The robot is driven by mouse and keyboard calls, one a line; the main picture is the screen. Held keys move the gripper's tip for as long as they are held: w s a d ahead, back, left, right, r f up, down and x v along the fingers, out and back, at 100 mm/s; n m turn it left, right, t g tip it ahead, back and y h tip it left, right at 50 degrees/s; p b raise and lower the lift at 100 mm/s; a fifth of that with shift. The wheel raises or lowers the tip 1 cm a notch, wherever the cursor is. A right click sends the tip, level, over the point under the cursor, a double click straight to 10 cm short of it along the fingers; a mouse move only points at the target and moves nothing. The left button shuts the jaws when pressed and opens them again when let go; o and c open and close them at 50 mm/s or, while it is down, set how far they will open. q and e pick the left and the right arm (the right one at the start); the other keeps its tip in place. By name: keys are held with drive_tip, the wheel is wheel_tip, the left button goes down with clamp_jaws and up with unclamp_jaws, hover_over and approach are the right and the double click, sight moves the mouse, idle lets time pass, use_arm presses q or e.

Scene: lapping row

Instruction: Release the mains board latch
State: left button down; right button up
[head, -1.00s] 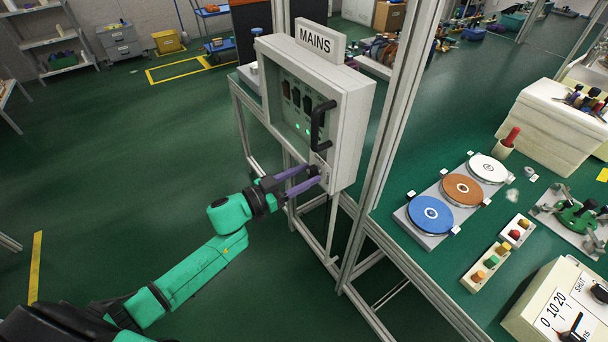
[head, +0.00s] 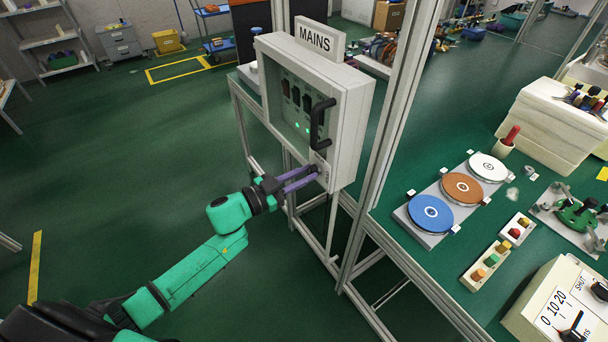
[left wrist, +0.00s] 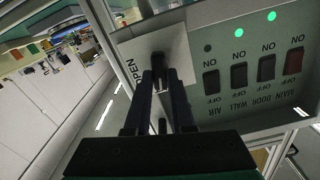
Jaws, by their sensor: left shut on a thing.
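The mains board is a pale grey box (head: 352,100) with a MAINS sign on top, on a metal frame. Its front has a clear panel over dark switches and a black bar handle (head: 321,125). The latch sits on a small pale plate (head: 322,170) low on the front, under the handle. My left gripper (head: 318,173) is at that plate, its purple fingers shut on the latch. In the left wrist view, the dark latch (left wrist: 168,42) stands on the plate (left wrist: 130,48) marked OPEN, at my left gripper's tips (left wrist: 163,72). The fingers hide part of it. My right gripper is out of view.
Switches (left wrist: 239,76) with lit green lamps sit beside the latch plate. A metal post (head: 392,130) rises right of the board. The green bench to the right holds a base with blue, brown and white discs (head: 430,213).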

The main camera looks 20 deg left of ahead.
use_arm(q)
drive_tip(key=shift+s+d+f+m+b, duration=0.15)
drive_tip(key=shift+m+b, duration=1.55)
drive_tip(key=shift+m, duration=2.15)
drive_tip(key=shift+f+m+b, duration=0.2)
drive_tip(key=shift+m+b, duration=1.5)
drive_tip(key=shift+m, duration=2.15)
drive_tip(key=c, duration=0.8)
unclamp_jaws()
drive_tip(key=shift+o, duration=0.2)
drive_tip(key=b+v, duration=0.1)
drive_tip(key=v, duration=1.3)
drive_tip(key=shift+s+b, duration=0.25)
drive_tip(key=shift+b, duration=0.1)
